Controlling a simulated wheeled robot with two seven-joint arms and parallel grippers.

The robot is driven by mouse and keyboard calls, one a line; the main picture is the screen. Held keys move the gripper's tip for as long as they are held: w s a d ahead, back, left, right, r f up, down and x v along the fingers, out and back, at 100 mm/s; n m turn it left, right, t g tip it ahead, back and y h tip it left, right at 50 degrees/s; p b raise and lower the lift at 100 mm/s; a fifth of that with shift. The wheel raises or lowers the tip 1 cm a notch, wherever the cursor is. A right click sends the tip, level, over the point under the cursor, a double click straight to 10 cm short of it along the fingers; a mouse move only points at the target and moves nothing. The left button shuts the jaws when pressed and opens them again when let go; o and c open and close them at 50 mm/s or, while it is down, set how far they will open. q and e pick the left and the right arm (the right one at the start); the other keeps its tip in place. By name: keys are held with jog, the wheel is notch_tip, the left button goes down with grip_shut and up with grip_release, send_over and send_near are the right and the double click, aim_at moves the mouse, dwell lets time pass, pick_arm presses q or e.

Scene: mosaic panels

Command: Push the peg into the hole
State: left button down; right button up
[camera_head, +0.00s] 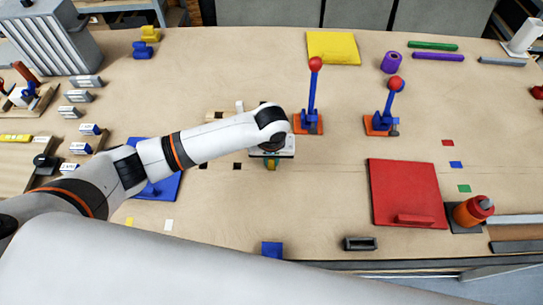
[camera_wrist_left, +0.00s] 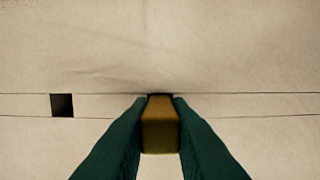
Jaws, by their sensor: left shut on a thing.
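My left gripper (camera_wrist_left: 160,125) has its two dark green fingers closed on a yellow-gold square peg (camera_wrist_left: 160,132). In the head view the peg (camera_head: 271,165) shows as a small bit under the gripper. In the wrist view a thin dark edge shows just beyond the peg's far end, on a strip set in the tabletop; it may be a hole or shadow, and I cannot tell if the peg is in it. An open square black hole (camera_wrist_left: 62,105) lies to the left in the same strip. In the head view, two dark square holes (camera_head: 237,166) (camera_head: 203,166) lie left of the gripper. My right gripper is not seen.
Two red-knobbed levers (camera_head: 311,95) (camera_head: 388,105) stand behind and right of the gripper. A red panel (camera_head: 405,190) lies to the right, and a blue panel (camera_head: 160,186) sits partly under my left arm. A yellow panel (camera_head: 333,47) lies at the back.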

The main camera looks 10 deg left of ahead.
pick_arm(q)
jog(key=shift+f, duration=0.35)
jog(key=c, duration=1.3)
grip_release()
jog(key=shift+o, duration=0.2)
jog(key=shift+r, duration=0.15)
notch_tip(320, 180, up, 12)
jog(key=s+b, duration=0.1)
jog(key=b, duration=0.1)
jog(key=shift+s+d, duration=0.15)
jog(key=shift+s, duration=0.05)
jog(key=shift+f, duration=0.2)
